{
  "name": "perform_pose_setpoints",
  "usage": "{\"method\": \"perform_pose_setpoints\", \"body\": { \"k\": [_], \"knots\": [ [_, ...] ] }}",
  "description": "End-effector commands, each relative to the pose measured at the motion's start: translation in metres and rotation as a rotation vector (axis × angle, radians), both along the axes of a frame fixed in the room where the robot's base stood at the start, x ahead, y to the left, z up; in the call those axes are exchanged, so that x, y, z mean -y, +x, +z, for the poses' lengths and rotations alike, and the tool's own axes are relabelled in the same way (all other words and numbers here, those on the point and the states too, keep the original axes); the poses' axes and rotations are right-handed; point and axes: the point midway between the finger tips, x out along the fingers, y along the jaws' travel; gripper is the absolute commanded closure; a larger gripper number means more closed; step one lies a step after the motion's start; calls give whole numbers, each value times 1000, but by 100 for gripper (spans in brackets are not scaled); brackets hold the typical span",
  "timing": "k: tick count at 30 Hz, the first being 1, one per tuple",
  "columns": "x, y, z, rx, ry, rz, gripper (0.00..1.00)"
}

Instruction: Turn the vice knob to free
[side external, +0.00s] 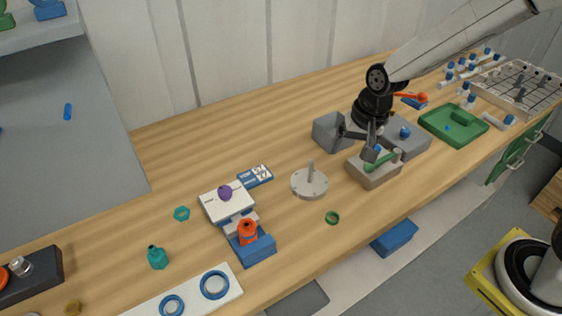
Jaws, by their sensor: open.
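My gripper (366,143) hangs from the black wrist at the right of centre, fingers open and pointing down. It is just above and behind a beige-grey block (372,178) with a green lever (378,163) on top. A grey block (333,133) stands left of the fingers, and a grey block (408,145) with a blue knob (405,132) stands to the right. I cannot tell for sure which part is the vice knob. A blue-based fixture (259,250) with an orange part (248,230) stands at front left. Whether the fingers touch anything is unclear.
A round grey disc with a post (309,182) stands left of the block. A green tray (470,133) and a wire rack (515,85) lie to the right. A white box with a purple knob (225,194) is at left. The back middle table is clear.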

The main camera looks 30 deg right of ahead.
Motion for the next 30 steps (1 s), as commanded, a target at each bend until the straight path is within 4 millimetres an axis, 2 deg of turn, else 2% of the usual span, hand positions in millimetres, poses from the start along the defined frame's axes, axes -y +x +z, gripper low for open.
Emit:
{"method": "perform_pose_setpoints", "body": {
  "k": [6,12,24,30],
  "knots": [
    [14,-17,0,18,-38,88,16],
    [18,-23,0,24,-52,124,16],
    [17,-22,0,23,-52,128,16],
    [7,-7,1,14,-52,149,16]
  ]
}}
